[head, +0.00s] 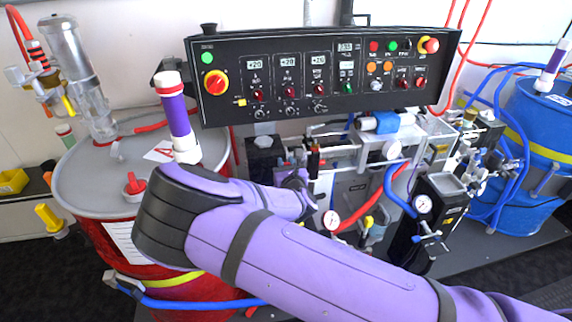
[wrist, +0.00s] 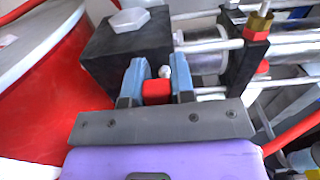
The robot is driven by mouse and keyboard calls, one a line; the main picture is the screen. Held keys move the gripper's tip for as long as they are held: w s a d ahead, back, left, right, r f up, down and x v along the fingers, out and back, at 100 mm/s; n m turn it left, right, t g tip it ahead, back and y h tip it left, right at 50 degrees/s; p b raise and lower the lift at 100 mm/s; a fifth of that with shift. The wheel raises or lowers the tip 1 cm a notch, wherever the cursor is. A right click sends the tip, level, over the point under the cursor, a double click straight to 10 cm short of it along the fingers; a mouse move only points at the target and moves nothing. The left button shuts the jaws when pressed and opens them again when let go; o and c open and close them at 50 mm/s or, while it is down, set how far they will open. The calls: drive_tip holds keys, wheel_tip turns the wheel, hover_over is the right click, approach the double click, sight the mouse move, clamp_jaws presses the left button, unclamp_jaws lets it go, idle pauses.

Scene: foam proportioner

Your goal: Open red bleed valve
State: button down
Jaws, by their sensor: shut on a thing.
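In the wrist view, my gripper (wrist: 157,88) has its two blue-grey fingers on either side of a small red valve handle (wrist: 156,92), the red bleed valve. The gripper is shut on it. The handle sits against the front of a black block (wrist: 120,55) with a light hex bolt on top. In the head view, the purple arm reaches in from the lower right, and my gripper's fingers and the red valve are hidden behind it. The black block (head: 263,150) shows there just above the arm, below the control panel.
A black control panel (head: 325,75) with knobs and displays hangs above the pump assembly. A red drum (head: 105,240) with a grey lid stands at the left, a blue drum (head: 545,125) at the right. Pressure gauges (head: 331,220) and blue and red hoses crowd the front.

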drive_tip(key=shift+f, duration=0.1)
drive_tip(key=c, duration=1)
unclamp_jaws()
drive_tip(key=shift+o, duration=0.2)
drive_tip(key=v, duration=1.1)
